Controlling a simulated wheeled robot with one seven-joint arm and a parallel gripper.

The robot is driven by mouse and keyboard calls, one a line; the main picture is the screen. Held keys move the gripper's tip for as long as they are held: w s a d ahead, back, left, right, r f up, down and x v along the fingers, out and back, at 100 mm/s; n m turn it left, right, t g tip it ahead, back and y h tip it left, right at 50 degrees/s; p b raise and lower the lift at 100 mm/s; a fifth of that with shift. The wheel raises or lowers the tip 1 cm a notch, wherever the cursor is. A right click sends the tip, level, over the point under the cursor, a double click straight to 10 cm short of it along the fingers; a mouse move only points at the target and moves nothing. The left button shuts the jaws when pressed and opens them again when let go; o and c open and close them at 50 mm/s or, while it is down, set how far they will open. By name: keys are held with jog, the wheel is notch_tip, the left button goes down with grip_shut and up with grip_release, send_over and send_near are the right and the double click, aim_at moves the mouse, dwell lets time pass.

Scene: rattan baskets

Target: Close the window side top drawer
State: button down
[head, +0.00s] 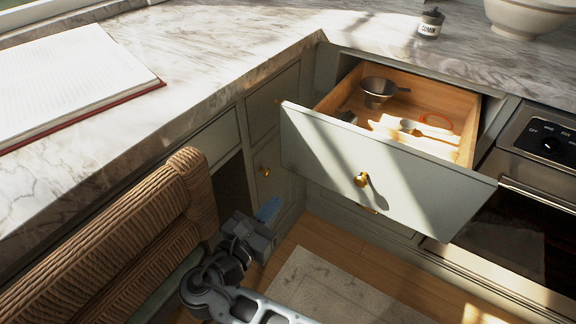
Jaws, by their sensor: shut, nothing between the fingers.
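The top drawer (330,165) in the corner beside the oven is pulled well out. It has a pale grey-green front with a round brass knob (361,180) and a wooden inside. In it lie a metal strainer or cup (378,92), a white spoon-like item (407,126) and an orange ring (436,121). My gripper (269,209) is low and left of the drawer front, shut and empty, apart from it. Its fingertips look bluish and point up toward the cabinet corner.
A woven rattan chair or basket (130,235) stands close at the left of my arm. An oven (540,150) is right of the drawer. The marble counter (215,50) bears an open book (70,80), a jar (431,22) and a bowl (525,15). Floor with a rug (330,290) lies below the drawer.

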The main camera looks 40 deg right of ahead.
aim_at(306, 154)
jog(key=shift+g+h, duration=0.3)
jog(key=shift+h, duration=0.3)
jog(key=x, duration=0.4)
jog(key=r+x, duration=0.1)
jog(key=x, duration=0.3)
jog(key=w+r+x, duration=0.1)
jog(key=x, duration=0.3)
jog(key=shift+w+r+b, duration=0.15)
jog(key=shift+r+b, duration=0.05)
jog(key=shift+b, duration=0.1)
jog(key=shift+d, duration=0.1)
